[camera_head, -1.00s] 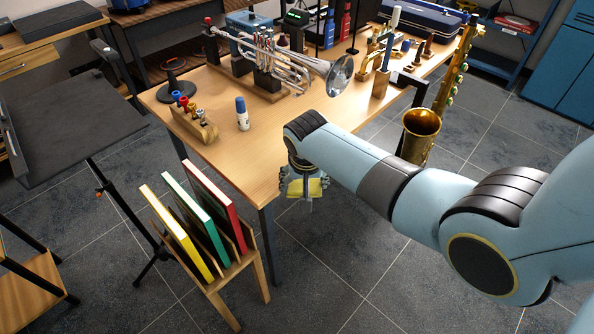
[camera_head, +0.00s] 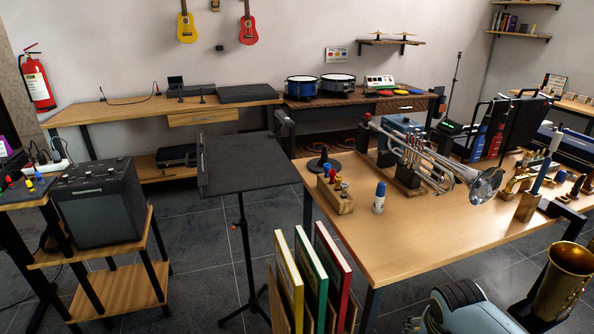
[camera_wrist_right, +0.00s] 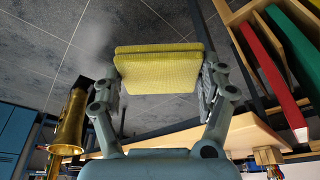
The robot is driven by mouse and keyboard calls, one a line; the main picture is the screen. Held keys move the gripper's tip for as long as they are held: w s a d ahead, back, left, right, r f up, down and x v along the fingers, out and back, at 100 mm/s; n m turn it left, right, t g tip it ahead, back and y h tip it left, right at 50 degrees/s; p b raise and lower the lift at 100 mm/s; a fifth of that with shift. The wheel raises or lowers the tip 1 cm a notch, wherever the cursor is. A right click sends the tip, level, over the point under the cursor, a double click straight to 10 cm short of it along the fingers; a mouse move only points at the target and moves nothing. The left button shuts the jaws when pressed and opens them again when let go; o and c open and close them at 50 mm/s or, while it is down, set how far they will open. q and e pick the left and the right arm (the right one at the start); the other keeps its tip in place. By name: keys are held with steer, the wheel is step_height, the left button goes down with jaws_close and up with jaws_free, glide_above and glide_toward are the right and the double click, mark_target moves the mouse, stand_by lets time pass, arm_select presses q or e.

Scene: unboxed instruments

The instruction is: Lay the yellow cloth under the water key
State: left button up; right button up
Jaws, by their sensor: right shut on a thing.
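The yellow cloth (camera_wrist_right: 160,72) is a folded flat pad, seen in the right wrist view. My right gripper (camera_wrist_right: 160,80) is shut on it, with a finger at each side edge. In the head view only part of my right arm shows at the bottom, and the cloth is not visible there. The silver trumpet (camera_head: 428,163) rests on its wooden stand on the workbench (camera_head: 440,232), bell toward the right. Its water key is too small to make out. My left gripper is in neither current view.
A white bottle with a blue cap (camera_head: 379,198) and a wooden block with coloured pegs (camera_head: 335,194) stand near the bench's left end. Coloured folders (camera_head: 311,277) stand in a rack beside it. A brass saxophone bell (camera_head: 561,281) is at lower right. The front bench top is clear.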

step_height(320, 180, down, 12)
steer(key=b, duration=0.8)
steer(key=shift+s+r+b, duration=0.25)
steer(key=shift+s+b, duration=0.05)
steer(key=shift+b, duration=0.1)
